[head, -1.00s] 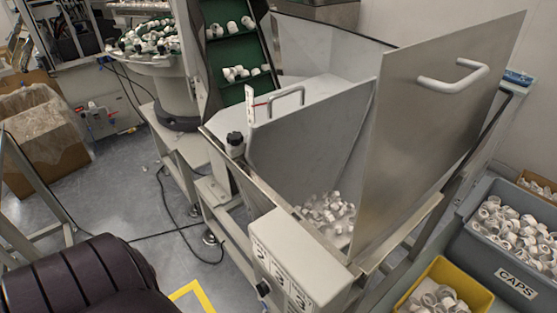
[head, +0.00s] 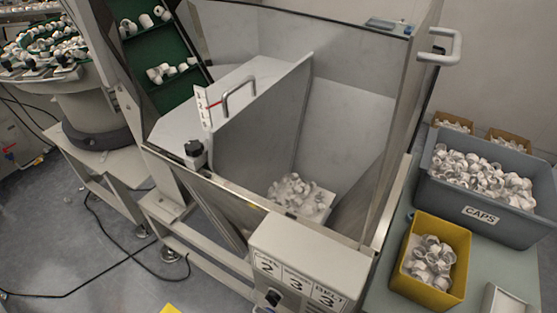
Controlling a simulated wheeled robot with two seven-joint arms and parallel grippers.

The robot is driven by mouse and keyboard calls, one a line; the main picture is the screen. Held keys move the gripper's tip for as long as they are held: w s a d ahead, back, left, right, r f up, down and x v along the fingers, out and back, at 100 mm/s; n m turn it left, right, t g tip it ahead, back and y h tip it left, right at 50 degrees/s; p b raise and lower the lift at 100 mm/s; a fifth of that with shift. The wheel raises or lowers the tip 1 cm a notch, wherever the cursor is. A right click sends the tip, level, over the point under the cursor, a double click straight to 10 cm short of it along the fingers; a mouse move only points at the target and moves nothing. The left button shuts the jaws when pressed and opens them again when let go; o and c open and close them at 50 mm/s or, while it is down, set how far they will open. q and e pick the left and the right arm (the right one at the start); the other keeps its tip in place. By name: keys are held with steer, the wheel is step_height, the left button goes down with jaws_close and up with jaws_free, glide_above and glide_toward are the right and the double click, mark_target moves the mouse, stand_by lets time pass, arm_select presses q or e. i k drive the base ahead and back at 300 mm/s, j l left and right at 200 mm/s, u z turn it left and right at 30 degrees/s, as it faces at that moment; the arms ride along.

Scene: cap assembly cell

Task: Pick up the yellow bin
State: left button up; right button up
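The yellow bin (head: 453,238) stands upright on a grey-green table at the lower right of the head view. It holds several white and grey caps (head: 430,262). It sits in front of a larger grey bin labelled CAPS (head: 480,216), and to the right of the metal hopper. Neither of my grippers shows in the view.
The steel hopper (head: 255,130) with caps in its bottom fills the middle. A control box (head: 310,260) juts out left of the yellow bin. Small cardboard boxes (head: 508,140) stand behind the grey bin. The table (head: 385,290) is bare around the yellow bin's near side.

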mark_target(431, 270)
steer(key=z, duration=1.35)
